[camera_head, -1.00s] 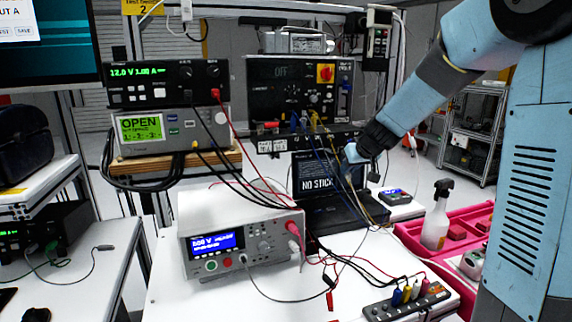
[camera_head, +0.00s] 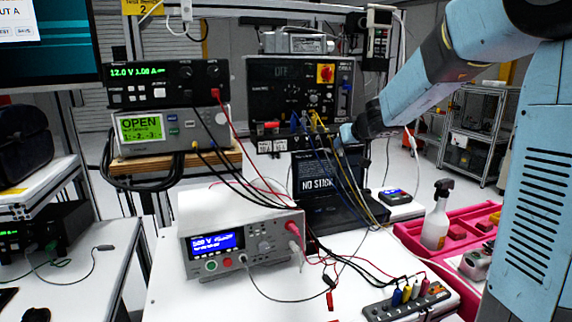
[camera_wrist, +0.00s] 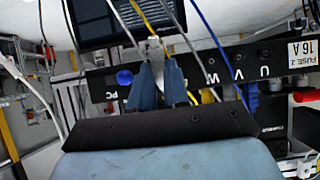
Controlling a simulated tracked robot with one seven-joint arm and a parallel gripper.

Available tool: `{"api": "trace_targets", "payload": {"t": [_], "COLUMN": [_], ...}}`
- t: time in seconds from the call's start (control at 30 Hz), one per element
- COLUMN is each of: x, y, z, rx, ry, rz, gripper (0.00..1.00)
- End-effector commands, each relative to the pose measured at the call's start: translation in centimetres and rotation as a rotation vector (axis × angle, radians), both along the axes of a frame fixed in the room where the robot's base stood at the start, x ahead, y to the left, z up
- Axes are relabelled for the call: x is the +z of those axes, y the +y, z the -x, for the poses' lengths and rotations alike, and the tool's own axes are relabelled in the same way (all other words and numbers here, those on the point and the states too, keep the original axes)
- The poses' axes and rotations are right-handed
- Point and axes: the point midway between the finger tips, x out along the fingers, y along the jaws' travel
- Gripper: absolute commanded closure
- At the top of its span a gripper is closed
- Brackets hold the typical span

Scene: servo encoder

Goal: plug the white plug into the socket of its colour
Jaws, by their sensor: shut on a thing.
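My gripper (camera_wrist: 160,75) has blue fingers shut on a small pale thing, the white plug (camera_wrist: 152,48), which shows at their tips in the wrist view. In the wrist view the black panel strip (camera_wrist: 222,65), lettered U, V and W, lies behind and around the fingers. I cannot make out a white socket; the fingers cover part of the strip.
Blue and yellow cables (camera_head: 338,170) hang from the rack unit (camera_head: 262,90) close to my gripper. Below are a laptop (camera_head: 316,178), a bench meter (camera_head: 208,263) and a strip with several coloured plugs (camera_head: 376,311). A pink tray (camera_head: 462,262) with a spray bottle (camera_head: 436,220) stands right.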

Motion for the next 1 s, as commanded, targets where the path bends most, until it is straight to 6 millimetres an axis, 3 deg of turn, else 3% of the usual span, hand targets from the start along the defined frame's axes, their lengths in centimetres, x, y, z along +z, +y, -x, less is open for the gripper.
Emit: {"api": "trace_targets", "payload": {"t": [1.0], "x": [7.1], "y": [2.0], "z": [-2.7], "rx": [-0.002], "ry": [-0.259], "rz": [-0.084], "gripper": [1.00]}}
